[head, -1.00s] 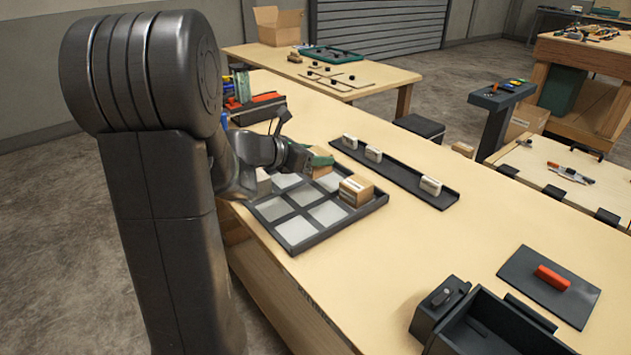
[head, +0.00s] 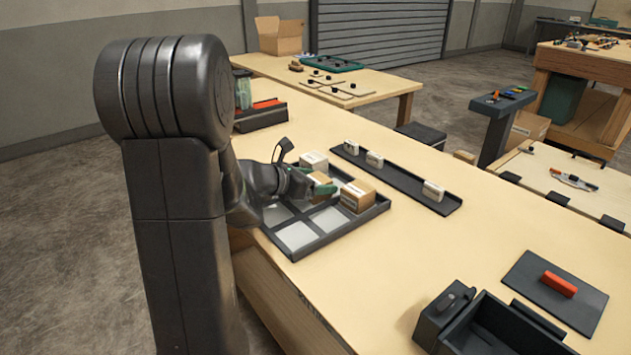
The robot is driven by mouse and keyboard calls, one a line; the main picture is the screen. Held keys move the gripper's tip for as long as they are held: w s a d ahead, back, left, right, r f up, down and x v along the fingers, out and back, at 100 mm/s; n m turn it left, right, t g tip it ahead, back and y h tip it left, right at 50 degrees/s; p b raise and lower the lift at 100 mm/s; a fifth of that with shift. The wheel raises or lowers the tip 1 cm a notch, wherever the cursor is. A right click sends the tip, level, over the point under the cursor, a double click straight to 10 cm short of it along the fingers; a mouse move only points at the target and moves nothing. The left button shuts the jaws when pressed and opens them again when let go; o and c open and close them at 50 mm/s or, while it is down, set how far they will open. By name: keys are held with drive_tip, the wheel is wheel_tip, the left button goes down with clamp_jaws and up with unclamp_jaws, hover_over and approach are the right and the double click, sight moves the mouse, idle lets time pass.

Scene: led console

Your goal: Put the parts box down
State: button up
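My gripper (head: 324,185), with green fingertips, is at the dark divided tray (head: 318,243) on the workbench. A small brown cardboard box (head: 319,178), apparently the parts box, is between the fingertips, and the gripper looks shut on it. The near fingertip covers part of its front. The box is low at the tray's back right part; I cannot tell whether it touches the tray floor. A second brown box (head: 357,197) sits in the right corner compartment. A pale-topped box (head: 314,161) stands just behind the held one. My arm hides the tray's left part.
An open dark box (head: 495,335) and a dark plate with a red handle (head: 558,284) lie at front right. The bench between is clear.

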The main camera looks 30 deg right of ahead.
drive_tip(key=shift+r, duration=0.15)
drive_tip(key=shift+a+r+p, duration=0.1)
drive_tip(key=shift+r+p, duration=0.05)
drive_tip(key=shift+p, duration=0.15)
drive_tip(key=p+v, duration=0.1)
drive_tip(key=v, duration=1)
drive_tip(key=shift+a, duration=0.4)
